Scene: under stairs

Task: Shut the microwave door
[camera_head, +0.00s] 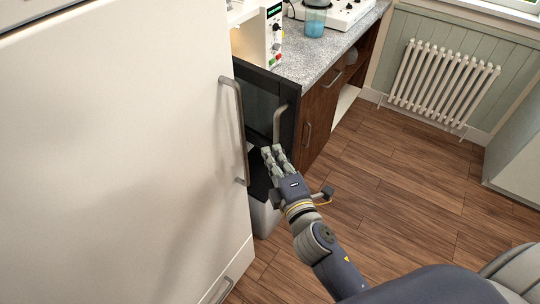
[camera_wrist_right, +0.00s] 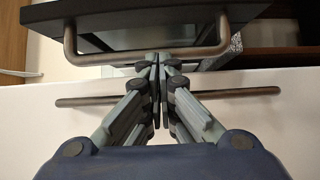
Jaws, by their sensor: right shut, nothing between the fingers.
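The white microwave (camera_head: 272,38) stands on the counter, partly hidden behind the tall white fridge. Its dark-framed glass door (camera_head: 262,92) stands open, swung out past the counter's front edge. The door's metal handle (camera_head: 280,124) faces my right arm. My right gripper (camera_head: 272,152) is shut and empty, with its fingertips close to the lower end of the handle. In the right wrist view the shut fingertips (camera_wrist_right: 158,62) overlap the handle bar (camera_wrist_right: 100,57); I cannot tell whether they touch it. My left gripper is not in view.
The white fridge (camera_head: 120,150) with its long handle (camera_head: 236,125) stands close on the left. A wooden cabinet (camera_head: 320,110) under the speckled counter (camera_head: 308,62) is behind the door. A dark-topped bin (camera_head: 263,215) is below my gripper. The floor (camera_head: 400,190) on the right is clear.

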